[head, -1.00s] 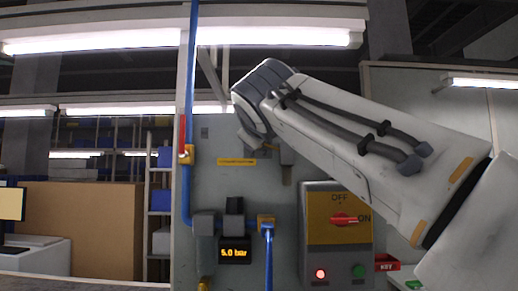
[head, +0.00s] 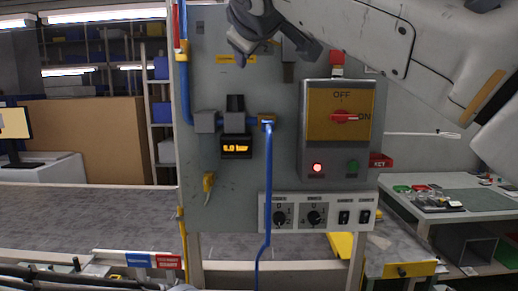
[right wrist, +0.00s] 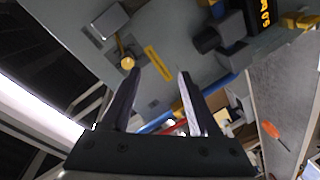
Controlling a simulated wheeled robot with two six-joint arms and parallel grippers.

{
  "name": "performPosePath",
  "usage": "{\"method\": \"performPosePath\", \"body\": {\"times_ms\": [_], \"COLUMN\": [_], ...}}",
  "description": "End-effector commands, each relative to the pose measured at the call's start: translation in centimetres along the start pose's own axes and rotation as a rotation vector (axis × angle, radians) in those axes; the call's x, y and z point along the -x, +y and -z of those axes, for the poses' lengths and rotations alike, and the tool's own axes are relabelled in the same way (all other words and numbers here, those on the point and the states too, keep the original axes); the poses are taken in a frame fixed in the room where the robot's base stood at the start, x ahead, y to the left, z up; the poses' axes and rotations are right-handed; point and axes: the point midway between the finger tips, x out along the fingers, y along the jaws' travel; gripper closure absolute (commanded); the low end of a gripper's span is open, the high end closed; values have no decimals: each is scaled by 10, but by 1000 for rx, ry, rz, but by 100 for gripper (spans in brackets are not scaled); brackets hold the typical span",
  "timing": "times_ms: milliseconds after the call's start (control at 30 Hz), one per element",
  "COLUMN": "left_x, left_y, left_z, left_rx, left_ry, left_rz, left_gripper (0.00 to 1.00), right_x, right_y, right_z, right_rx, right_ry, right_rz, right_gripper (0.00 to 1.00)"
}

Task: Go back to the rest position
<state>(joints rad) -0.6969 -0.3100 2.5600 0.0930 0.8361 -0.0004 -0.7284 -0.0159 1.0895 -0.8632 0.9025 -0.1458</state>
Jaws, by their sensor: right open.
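My right arm crosses the upper right of the head view. Its gripper (right wrist: 160,74) shows in the right wrist view with two dark fingers apart and nothing between them. It is in front of the grey control panel (head: 235,90), near the panel's top; I cannot tell the gap. The panel carries a yellow switch box (head: 338,128) with its red handle (head: 344,117) toward ON. A red lamp (head: 317,168) is lit beside a green button (head: 352,167). My left gripper is not in view.
A blue hose (head: 267,200) hangs down the panel's front. A pressure display (head: 236,147) glows orange. A workbench (head: 480,205) with small items stands at the right. A large brown board (head: 95,140) stands at the left behind a grey surface (head: 90,215).

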Motion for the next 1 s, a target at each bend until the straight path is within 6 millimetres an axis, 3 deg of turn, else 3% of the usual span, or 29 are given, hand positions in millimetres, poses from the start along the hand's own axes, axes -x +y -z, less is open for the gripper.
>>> {"method": "performPosePath", "body": {"times_ms": [133,267,367,500,600,733,900,1000], "left_x": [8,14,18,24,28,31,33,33], "left_y": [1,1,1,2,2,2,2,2], "left_z": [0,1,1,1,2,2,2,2], "left_rx": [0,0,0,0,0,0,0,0], "left_ry": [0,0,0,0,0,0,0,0], "left_rz": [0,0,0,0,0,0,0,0], "left_gripper": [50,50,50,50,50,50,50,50], "right_x": [-10,2,24,71,112,162,202,208], "right_y": [-90,-171,-227,-294,-331,-363,-381,-384], "right_z": [-48,-104,-153,-224,-271,-320,-354,-360], "right_rx": [-13,-51,-90,-159,-213,-277,-329,-338], "right_ry": [-115,-249,-369,-561,-704,-866,-991,-1012], "right_rz": [236,444,586,758,855,938,985,992], "right_gripper": [39,39,39,39,39,39,39,39]}}
